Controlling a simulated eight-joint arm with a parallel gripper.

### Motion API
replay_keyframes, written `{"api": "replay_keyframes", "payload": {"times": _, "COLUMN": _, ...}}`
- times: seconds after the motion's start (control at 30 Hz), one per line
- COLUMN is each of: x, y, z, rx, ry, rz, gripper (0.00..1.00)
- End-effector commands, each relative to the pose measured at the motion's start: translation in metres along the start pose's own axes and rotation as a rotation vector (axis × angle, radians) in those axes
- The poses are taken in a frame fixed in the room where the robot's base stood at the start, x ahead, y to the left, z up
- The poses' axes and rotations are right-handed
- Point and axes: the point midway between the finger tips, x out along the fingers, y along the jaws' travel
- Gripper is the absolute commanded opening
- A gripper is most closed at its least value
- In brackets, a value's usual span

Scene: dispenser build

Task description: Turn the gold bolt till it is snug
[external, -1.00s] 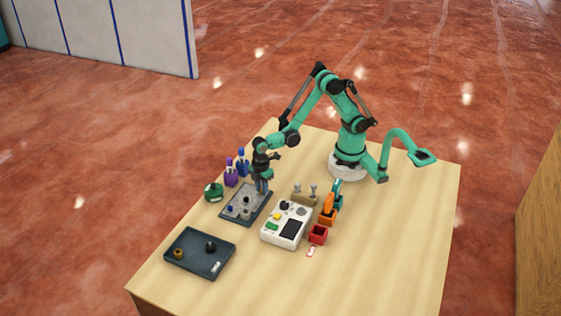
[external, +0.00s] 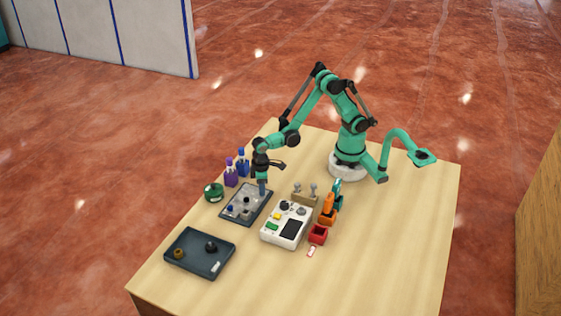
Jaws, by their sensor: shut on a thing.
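My gripper (external: 262,193) points straight down at the far right corner of the grey assembly plate (external: 236,216). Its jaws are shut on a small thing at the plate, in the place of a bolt. The fingers hide this thing, so its gold colour and how deep it sits cannot be seen. The plate also carries a small blue part (external: 230,209) and a dark post (external: 247,200). A brownish-gold round piece (external: 179,253) lies apart in the dark tray (external: 190,268).
A purple bottle (external: 230,178), a blue bottle (external: 242,163) and a green round item (external: 214,192) stand left of the plate. A white control box (external: 287,226), an orange tool (external: 328,209) and a red bin (external: 318,235) stand to the right. The table's right side is clear.

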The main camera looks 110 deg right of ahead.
Motion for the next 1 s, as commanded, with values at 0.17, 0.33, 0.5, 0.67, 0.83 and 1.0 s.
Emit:
{"api": "replay_keyframes", "payload": {"times": 0.17, "x": 0.0003, "y": -0.0001, "z": -0.0003, "rx": 0.046, "ry": 0.001, "rz": 0.0, "gripper": 0.0}}
{"api": "replay_keyframes", "payload": {"times": 0.33, "x": 0.0003, "y": -0.0001, "z": -0.0003, "rx": 0.062, "ry": 0.002, "rz": 0.0, "gripper": 0.0}}
{"api": "replay_keyframes", "payload": {"times": 0.5, "x": 0.0003, "y": -0.0001, "z": -0.0003, "rx": 0.064, "ry": 0.002, "rz": 0.0, "gripper": 0.0}}
{"api": "replay_keyframes", "payload": {"times": 0.67, "x": 0.0003, "y": -0.0001, "z": -0.0003, "rx": 0.063, "ry": 0.002, "rz": 0.0, "gripper": 0.0}}
{"api": "replay_keyframes", "payload": {"times": 0.83, "x": 0.0002, "y": 0.0, "z": -0.0002, "rx": 0.063, "ry": 0.001, "rz": 0.0, "gripper": 0.54}}
{"api": "replay_keyframes", "payload": {"times": 1.0, "x": 0.0001, "y": 0.0, "z": -0.0001, "rx": 0.062, "ry": 0.001, "rz": 0.0, "gripper": 0.54}}
